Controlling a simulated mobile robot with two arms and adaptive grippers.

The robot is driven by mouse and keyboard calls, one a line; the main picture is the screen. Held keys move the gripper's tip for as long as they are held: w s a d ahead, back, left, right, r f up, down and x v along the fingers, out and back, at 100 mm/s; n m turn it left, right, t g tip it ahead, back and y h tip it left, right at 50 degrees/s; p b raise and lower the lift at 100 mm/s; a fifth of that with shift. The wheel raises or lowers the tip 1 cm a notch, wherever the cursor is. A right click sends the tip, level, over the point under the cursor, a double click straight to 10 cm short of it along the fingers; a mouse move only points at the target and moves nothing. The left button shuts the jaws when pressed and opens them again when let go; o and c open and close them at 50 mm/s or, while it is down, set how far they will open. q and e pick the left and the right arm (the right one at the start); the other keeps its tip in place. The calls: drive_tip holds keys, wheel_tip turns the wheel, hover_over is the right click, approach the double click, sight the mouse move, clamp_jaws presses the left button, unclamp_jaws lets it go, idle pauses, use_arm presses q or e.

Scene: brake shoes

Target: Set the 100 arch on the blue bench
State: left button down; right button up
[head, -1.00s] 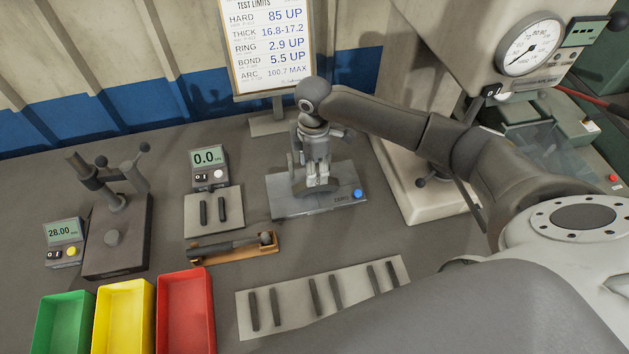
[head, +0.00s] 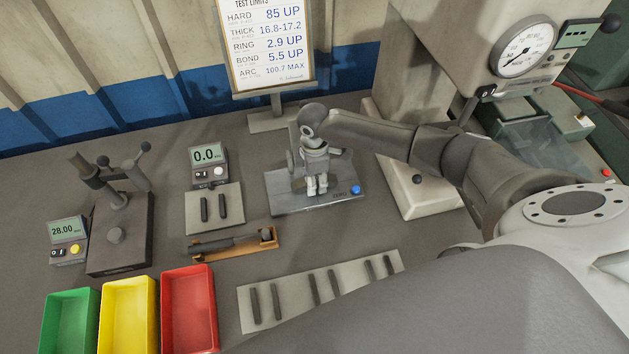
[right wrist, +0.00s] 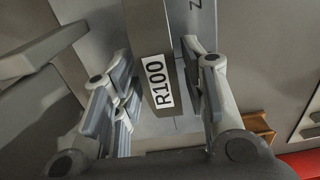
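The bench is a grey-blue plate (head: 342,197) with a blue button marked ZERO, near the middle of the head view; part of it shows in the right wrist view (right wrist: 205,18). My right gripper (head: 316,187) points down just over this plate. The 100 arch (right wrist: 150,30) is a dark piece with a white R100 label, seen between the right fingers (right wrist: 160,95). The fingers stand apart at its sides and look open. In the head view the gripper mostly hides the arch, and its contact with the plate cannot be told. My left gripper is out of view.
Left of the plate stand a 0.0 display (head: 208,162), a dark fixture (head: 122,240) and a wooden holder (head: 262,244). Green (head: 68,325), yellow (head: 128,315) and red (head: 188,310) bins sit in front. A pale strip (head: 295,300) bears several dark bars. A gauge machine (head: 470,40) is right.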

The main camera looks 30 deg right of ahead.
clamp_jaws()
drive_tip(key=shift+r, duration=0.1)
